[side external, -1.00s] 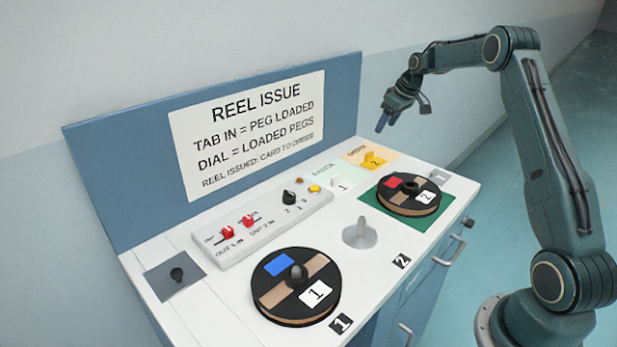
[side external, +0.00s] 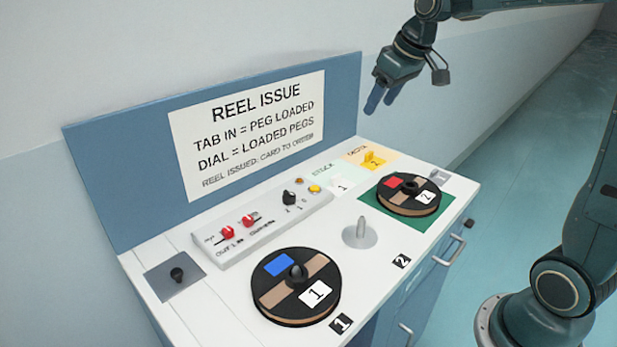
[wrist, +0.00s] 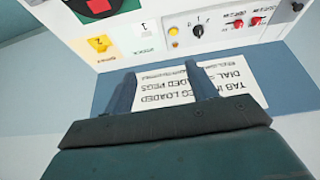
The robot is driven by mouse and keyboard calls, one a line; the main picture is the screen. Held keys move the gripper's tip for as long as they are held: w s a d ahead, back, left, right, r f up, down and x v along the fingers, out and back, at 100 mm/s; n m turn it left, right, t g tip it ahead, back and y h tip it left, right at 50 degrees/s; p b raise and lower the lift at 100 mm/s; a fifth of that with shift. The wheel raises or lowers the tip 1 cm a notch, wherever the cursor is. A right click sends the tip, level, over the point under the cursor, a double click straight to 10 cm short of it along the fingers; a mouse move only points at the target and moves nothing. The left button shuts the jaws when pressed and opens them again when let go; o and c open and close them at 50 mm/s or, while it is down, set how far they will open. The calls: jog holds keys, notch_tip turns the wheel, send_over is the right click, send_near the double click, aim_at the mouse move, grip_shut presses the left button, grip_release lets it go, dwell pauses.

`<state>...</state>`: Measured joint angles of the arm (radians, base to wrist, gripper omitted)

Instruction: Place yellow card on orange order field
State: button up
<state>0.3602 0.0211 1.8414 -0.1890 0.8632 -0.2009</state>
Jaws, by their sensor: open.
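The yellow card (side external: 373,161), marked 2, stands on the orange order field (side external: 357,154) at the back right of the bench. In the wrist view the yellow card (wrist: 99,43) lies within the orange field (wrist: 88,57), at the upper left. My gripper (side external: 380,103) is in the air above and behind that corner, fingers pointing down, apart from the card. In the wrist view my gripper (wrist: 157,82) shows two fingers spread with nothing between them.
A white card (side external: 341,187) stands on the pale green stock field. A reel with a red patch (side external: 408,195) lies on a green square; a reel with a blue patch (side external: 296,287) lies at front. A bare peg (side external: 361,233) stands between them. The switch box (side external: 262,221) lies behind.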

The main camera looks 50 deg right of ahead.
jog(key=s+a+f, duration=0.2)
jog(key=s+a, duration=0.3)
jog(key=s, duration=0.6)
jog(key=s+a+f, duration=0.1)
jog(key=s+a, duration=0.5)
jog(key=s, duration=0.6)
jog(key=shift+a+f+t, duration=0.25)
jog(key=shift+f+t, duration=0.15)
